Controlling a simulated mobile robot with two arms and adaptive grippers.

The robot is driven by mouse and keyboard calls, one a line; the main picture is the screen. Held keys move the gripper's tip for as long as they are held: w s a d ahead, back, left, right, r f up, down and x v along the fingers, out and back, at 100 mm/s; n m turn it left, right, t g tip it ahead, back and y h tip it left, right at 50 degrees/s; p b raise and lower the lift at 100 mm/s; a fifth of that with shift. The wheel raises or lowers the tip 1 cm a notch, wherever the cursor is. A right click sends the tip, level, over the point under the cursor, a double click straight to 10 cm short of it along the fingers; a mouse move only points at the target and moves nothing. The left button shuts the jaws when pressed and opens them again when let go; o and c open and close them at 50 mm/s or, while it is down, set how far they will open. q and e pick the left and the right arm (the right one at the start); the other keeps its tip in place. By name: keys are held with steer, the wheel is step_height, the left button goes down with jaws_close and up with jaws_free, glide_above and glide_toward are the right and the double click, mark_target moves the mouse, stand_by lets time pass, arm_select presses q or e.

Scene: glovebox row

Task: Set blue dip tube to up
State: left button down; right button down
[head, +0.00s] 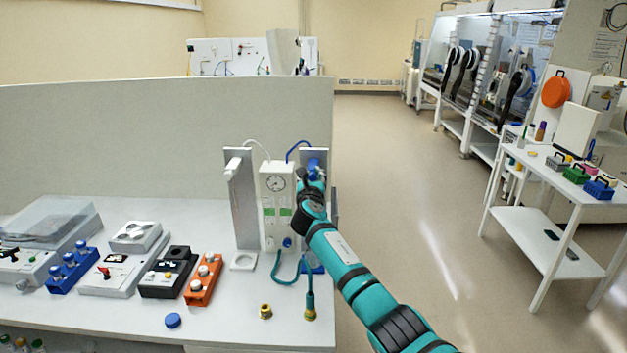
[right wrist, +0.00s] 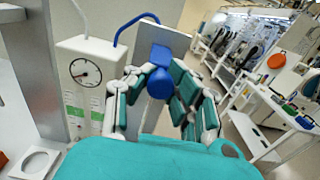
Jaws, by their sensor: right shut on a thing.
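The blue dip tube (head: 314,158) is at the right metal upright of a small stand, with a blue hose running to its top. In the right wrist view the blue dip tube (right wrist: 160,82) shows a blue block with a rounded knob. My right gripper (head: 313,180) is at it, with its teal fingers on both sides of the knob. In the right wrist view my right gripper (right wrist: 162,100) is shut on the blue dip tube. The fingers and arm hide its lower part in the head view. My left gripper is not in view.
A white gauge box (head: 277,190) stands just left of the right gripper. A white-topped slide (head: 235,167) is on the left upright. An orange rack (head: 203,279), a blue rack (head: 73,268) and a blue cap (head: 173,320) are on the bench. Open floor lies to the right.

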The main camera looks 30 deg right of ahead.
steer(key=shift+r, duration=0.15)
steer(key=c, duration=1.5)
jaws_free()
steer(key=o, duration=0.4)
steer(key=shift+s+a+r, duration=0.1)
steer(key=shift+s+r, duration=0.05)
steer(key=shift+s, duration=0.1)
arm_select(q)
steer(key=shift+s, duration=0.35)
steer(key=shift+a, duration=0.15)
arm_select(e)
steer(key=shift+w, duration=0.1)
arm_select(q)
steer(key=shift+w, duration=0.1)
arm_select(e)
steer(key=v, duration=1.2)
